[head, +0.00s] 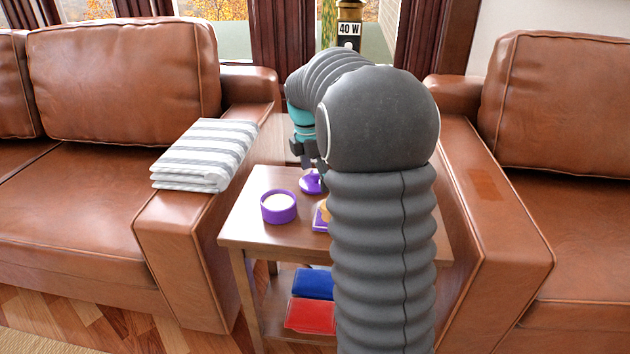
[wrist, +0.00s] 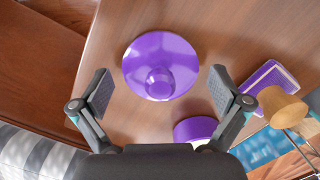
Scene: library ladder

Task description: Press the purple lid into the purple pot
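The purple lid (head: 310,183) lies on the small wooden side table (head: 240,226), behind and to the right of the pot. In the wrist view the lid (wrist: 140,60) is a round disc with a knob, lying between and beyond my fingertips. The purple pot (head: 279,213) stands upright on the table with a pale inside. In the wrist view only part of the pot (wrist: 190,128) shows by the right finger. My gripper (wrist: 163,90) is open and empty, its fingers wide apart. In the head view my gripper (head: 308,158) is above the lid, partly hidden by my arm.
A purple ridged item (wrist: 268,78) and a wooden-headed object (wrist: 282,105) lie right of my gripper. A striped folded cloth (head: 205,153) rests on the left sofa arm. Blue (head: 313,283) and red (head: 311,315) items lie on the lower shelf. Leather sofas flank the table.

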